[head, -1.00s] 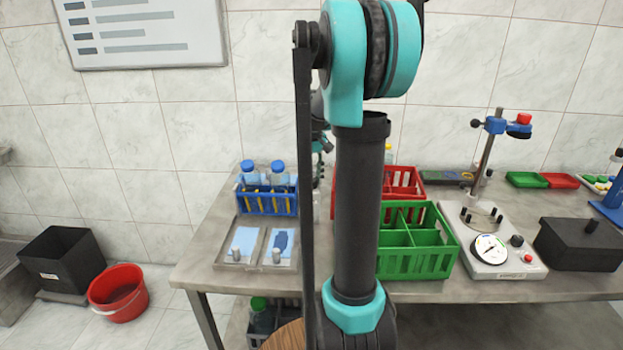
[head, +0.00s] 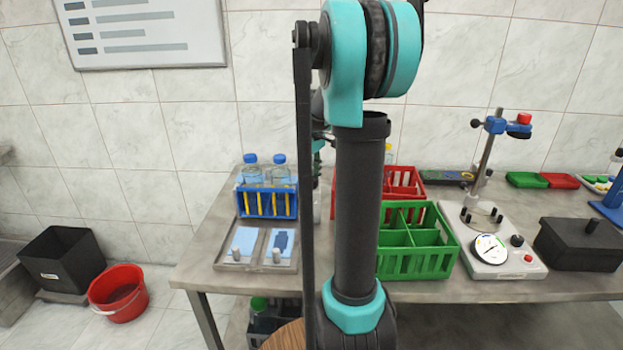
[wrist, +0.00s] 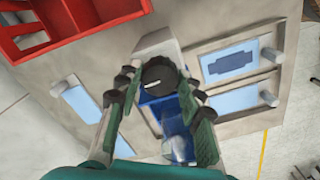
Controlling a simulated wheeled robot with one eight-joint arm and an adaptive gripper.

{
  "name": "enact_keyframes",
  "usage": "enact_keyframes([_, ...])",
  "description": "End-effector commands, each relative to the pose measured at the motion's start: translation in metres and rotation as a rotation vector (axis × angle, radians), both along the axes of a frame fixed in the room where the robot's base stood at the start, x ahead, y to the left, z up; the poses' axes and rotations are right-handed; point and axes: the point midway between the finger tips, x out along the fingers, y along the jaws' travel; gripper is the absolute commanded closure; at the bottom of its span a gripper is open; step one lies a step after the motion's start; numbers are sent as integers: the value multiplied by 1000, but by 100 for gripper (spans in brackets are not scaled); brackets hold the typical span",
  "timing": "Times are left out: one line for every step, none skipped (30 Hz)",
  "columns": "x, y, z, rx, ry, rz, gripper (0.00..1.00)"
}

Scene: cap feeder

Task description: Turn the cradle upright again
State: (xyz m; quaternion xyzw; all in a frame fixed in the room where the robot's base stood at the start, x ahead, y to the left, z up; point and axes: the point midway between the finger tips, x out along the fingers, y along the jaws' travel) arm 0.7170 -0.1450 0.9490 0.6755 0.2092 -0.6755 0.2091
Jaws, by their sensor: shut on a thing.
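The blue cradle (head: 266,212) stands on the table behind the grey tray. It holds two clear bottles (head: 280,174) with blue caps and yellow upright strips. In the head view its front faces me and the bottles look close to upright. In the wrist view part of the blue cradle (wrist: 160,108) and a clear bottle (wrist: 181,148) show below the fingers. My gripper (wrist: 160,86) is shut on a dark round knob (wrist: 158,70) with a white mark, in front of a grey block (wrist: 155,44). My arm hides the knob in the head view.
The grey tray (head: 255,267) with light-blue panels and grey pegs lies in front of the cradle. A red crate (head: 405,177) and green crate (head: 420,262) stand right of my arm. A gauge stand (head: 515,265) stands farther right.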

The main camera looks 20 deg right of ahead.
Motion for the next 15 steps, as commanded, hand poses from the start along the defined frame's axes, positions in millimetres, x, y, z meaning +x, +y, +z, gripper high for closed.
enact_keyframes([1, 0, 0, 0, -1, 2, 92])
enact_keyframes([1, 0, 0, 0, -1, 2, 92])
enact_keyframes([1, 0, 0, 0, -1, 2, 92])
enact_keyframes([1, 0, 0, 0, -1, 1, 92])
enact_keyframes([1, 0, 0, 0, -1, 1, 92])
enact_keyframes([1, 0, 0, 0, -1, 1, 92])
enact_keyframes([1, 0, 0, 0, -1, 1, 92])
enact_keyframes([1, 0, 0, 0, -1, 1, 92])
enact_keyframes([1, 0, 0, 0, -1, 1, 62])
enact_keyframes([1, 0, 0, 0, -1, 1, 58])
enact_keyframes([1, 0, 0, 0, -1, 1, 55])
enact_keyframes([0, 0, 0, -1, -1, 1, 50])
enact_keyframes([0, 0, 0, -1, -1, 1, 46])
enact_keyframes([0, 0, 0, -1, -1, 0, 42])
enact_keyframes([0, 0, 0, 0, 0, 0, 42])
